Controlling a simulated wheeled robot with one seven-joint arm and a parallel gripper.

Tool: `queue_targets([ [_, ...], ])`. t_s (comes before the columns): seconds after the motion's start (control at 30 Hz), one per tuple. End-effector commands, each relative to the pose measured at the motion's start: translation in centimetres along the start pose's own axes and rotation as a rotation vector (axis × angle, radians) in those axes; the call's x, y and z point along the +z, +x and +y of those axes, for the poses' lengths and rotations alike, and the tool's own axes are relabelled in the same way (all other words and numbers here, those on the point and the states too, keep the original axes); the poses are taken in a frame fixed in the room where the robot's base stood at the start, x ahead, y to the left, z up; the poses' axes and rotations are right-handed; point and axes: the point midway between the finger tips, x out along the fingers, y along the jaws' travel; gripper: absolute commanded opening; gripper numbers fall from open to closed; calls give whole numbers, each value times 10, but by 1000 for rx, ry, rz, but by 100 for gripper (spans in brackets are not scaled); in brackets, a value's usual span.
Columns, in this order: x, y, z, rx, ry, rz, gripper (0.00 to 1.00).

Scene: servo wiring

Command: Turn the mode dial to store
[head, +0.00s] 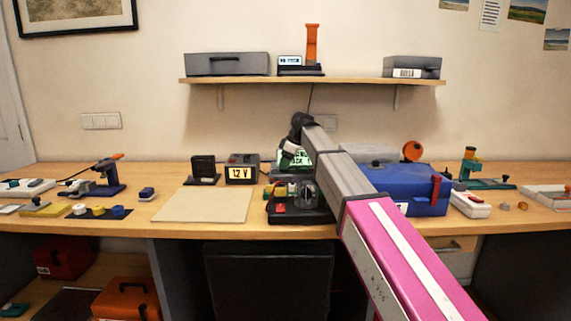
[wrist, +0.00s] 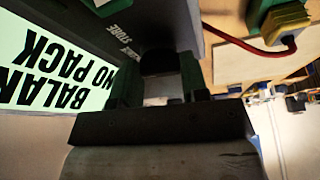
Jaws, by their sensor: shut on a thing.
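The charger has a lit green screen (head: 292,159) at the back of the desk, partly hidden by my arm in the head view. In the wrist view the screen (wrist: 45,72) is at the left, upside down and cut off, with "BALAN" and "NO PACK" readable. The dark mode dial (wrist: 158,62) sits on the charger's dark face, beside a printed "STORE" label (wrist: 121,30). My gripper (wrist: 158,78) is shut on the dial, one finger on each side. The dial's pointer is hidden or too dark to read.
A yellow plug (wrist: 286,22) with a red cable is right of the charger in the wrist view. A blue case (head: 405,192) stands right of my arm. A 12 V unit (head: 241,171) is left of the charger. A bare beige mat (head: 205,204) lies front left.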

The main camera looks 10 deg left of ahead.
Motion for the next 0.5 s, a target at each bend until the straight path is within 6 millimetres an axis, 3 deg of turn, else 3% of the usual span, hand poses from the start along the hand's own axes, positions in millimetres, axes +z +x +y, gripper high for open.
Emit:
queue_targets([
  [0.5,-1,0,-5,186,444,2,18],
])
